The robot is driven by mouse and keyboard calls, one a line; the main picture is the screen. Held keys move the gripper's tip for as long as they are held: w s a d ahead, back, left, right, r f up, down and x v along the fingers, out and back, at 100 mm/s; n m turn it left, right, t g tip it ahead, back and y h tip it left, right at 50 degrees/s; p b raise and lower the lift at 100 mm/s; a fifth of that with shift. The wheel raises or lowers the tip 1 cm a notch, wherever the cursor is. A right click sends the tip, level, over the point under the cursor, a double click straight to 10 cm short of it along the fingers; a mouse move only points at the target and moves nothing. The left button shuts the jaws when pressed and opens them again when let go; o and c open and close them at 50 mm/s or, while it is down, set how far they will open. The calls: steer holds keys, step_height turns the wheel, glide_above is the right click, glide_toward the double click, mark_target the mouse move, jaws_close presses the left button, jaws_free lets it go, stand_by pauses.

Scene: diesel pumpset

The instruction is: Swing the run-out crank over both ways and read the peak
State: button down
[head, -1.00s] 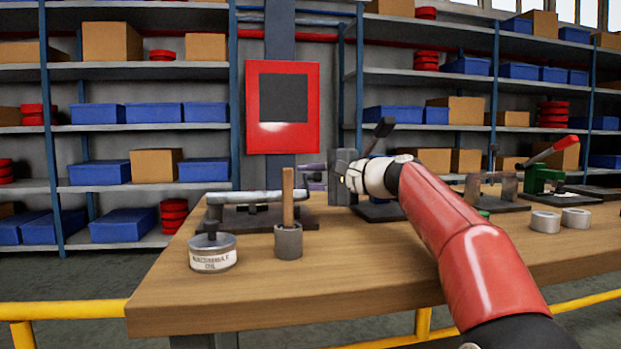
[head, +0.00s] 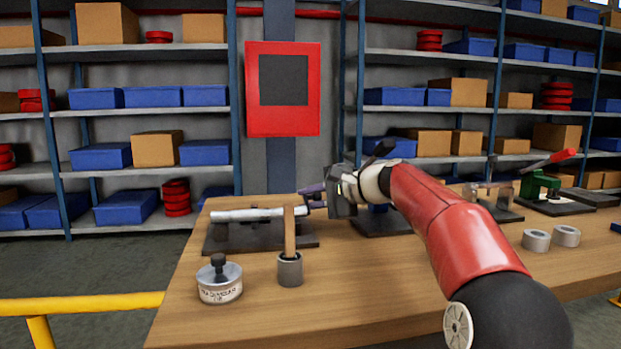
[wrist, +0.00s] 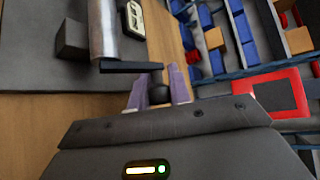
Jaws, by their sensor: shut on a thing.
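The run-out rig stands on a dark base plate (head: 225,240) on the bench, with a pale metal shaft (head: 250,213) lying across it. In the wrist view the shaft (wrist: 103,30) is at the upper left. The dark crank arm (wrist: 130,67) crosses its near end, with a round black knob (wrist: 157,94). My gripper (wrist: 158,88) has its purple fingers on both sides of the knob, shut on it. In the head view my gripper (head: 313,197) is at the shaft's right end. A small pale readout-like plate (wrist: 135,18) lies beside the shaft; its reading is illegible.
A wooden-handled tool in a grey cup (head: 290,268) and a labelled tin (head: 219,280) stand in front of the rig. Rolls (head: 536,240) and a green press with a red lever (head: 540,185) are to the right. Bare bench top lies at the front centre.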

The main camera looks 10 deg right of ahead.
steer(key=shift+f, duration=0.1)
stand_by(0.3)
steer(key=c, duration=1.3)
jaws_free()
steer(key=shift+d, duration=0.1)
steer(key=s+d, duration=0.3)
steer(key=s+d+b, duration=0.1)
steer(key=s+d, duration=0.2)
steer(key=d, duration=0.1)
steer(key=s+d+r, duration=0.1)
steer(key=s+d, duration=0.2)
steer(key=d, duration=0.1)
steer(key=shift+s+b, duration=0.35)
steer(key=shift+s, duration=0.05)
